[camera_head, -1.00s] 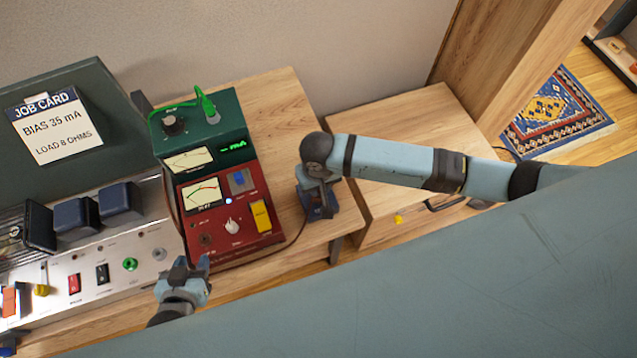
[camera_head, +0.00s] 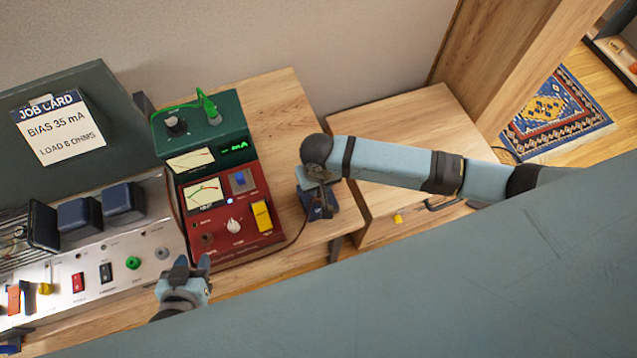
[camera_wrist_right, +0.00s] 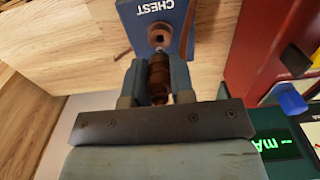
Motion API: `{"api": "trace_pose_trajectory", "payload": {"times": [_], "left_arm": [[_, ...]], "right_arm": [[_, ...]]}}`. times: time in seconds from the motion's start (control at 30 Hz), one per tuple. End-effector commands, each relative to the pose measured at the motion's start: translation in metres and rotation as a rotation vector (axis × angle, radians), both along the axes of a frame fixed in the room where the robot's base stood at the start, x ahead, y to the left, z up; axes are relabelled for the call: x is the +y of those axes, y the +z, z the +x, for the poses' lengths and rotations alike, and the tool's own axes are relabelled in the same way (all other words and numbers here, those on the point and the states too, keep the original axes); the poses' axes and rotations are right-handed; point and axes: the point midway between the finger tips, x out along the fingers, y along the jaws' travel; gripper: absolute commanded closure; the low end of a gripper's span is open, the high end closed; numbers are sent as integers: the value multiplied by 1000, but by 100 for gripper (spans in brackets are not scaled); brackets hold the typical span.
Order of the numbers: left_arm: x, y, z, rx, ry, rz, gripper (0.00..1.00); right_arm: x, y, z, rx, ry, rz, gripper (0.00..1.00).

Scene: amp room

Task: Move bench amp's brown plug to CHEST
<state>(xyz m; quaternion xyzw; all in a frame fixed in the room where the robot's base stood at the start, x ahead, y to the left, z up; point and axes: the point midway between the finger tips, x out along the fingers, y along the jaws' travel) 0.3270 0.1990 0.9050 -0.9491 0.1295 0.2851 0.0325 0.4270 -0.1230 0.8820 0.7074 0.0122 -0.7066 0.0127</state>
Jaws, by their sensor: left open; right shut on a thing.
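The brown plug (camera_wrist_right: 158,78) is gripped between the fingers of my right gripper (camera_wrist_right: 158,88). Its front end points at the brown socket (camera_wrist_right: 161,35) on the blue block marked CHEST (camera_wrist_right: 182,22); I cannot tell whether it touches or enters it. In the head view the blue block (camera_head: 311,204) stands on the bench right of the red meter unit, and my right gripper (camera_head: 321,200) is over it, partly hiding it. The plug is hidden there. My left gripper (camera_head: 190,264) is open and empty in front of the red unit's lower left corner.
The red meter unit (camera_head: 222,195) with a green unit (camera_head: 225,142) on top stands left of the block. A silver amp chassis (camera_head: 120,258) with knobs and switches is further left. A wooden cabinet (camera_head: 410,125) stands at right. A dark cord curves along the bench.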

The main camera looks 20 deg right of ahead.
Motion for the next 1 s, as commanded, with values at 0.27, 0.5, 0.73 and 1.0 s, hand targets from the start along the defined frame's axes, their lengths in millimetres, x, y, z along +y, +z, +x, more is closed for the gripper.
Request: {"api": "trace_pose_trajectory", "payload": {"times": [0.27,0.5,0.73,1.0], "left_arm": [[0,4,0,1,0,0,57],[0,9,0,1,0,0,57],[0,12,0,0,0,0,57],[0,12,0,0,0,0,57]], "right_arm": [[0,1,0,0,-1,0,100],[0,1,-1,0,-1,0,100],[0,0,-1,0,0,1,100],[0,0,-1,0,0,0,100]]}}
